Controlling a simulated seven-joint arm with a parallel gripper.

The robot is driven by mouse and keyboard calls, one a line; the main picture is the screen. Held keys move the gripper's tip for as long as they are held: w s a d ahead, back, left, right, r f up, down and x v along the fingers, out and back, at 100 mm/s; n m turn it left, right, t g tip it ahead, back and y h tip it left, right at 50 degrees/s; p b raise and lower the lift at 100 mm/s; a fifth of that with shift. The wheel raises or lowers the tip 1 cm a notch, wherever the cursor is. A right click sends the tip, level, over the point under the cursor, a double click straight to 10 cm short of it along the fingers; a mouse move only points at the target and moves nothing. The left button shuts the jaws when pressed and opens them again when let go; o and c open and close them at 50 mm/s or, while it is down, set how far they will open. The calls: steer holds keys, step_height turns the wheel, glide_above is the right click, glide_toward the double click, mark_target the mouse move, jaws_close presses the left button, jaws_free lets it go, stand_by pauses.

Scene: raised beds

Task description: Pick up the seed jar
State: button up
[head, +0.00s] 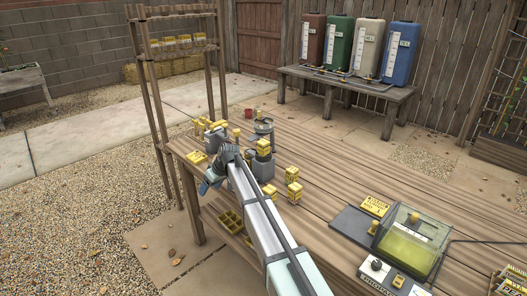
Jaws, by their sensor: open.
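My arm reaches from the lower middle over the wooden bench (345,200) to its far left end. My gripper (205,187) is at the bench's left edge, small and partly hidden by my wrist. It is open, and I see nothing held in it. I cannot tell for sure which thing is the seed jar. Small yellow-labelled jars (185,41) stand in a row on the wooden rack's shelf, above and beyond my gripper. Several yellow-labelled containers (292,175) stand on the bench to the right of my wrist.
The tall wooden rack (160,110) rises behind the bench's left end. A yellow divided tray (231,221) is below the bench top, beside my arm. A clear-lidded box (411,236) stands at the right. Coloured tanks (340,43) stand on a rear bench.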

steer(key=w+d+r, duration=0.5)
steer(key=r, duration=0.3)
step_height(320, 180, up, 16)
steer(key=t+h, duration=0.1)
steer(key=h, duration=0.1)
glide_above(264, 142)
steer(key=s, duration=0.1)
steer(key=shift+a, duration=0.4)
steer(key=s+d+r+m, duration=0.1)
steer(key=s+d+r, duration=0.1)
steer(key=d+r, duration=0.15)
steer(key=shift+t, duration=0.3)
steer(key=x, duration=0.9)
steer(key=shift+s+d+f, duration=0.1)
steer(key=shift+s+d, duration=0.05)
steer(key=shift+d, duration=0.1)
steer(key=shift+d+x, duration=0.2)
steer(key=shift+x, duration=1.1)
steer(key=shift+d+x, duration=0.15)
steer(key=shift+x, duration=1.2)
steer(key=shift+s+f, duration=0.15)
steer(key=shift+c, duration=0.3)
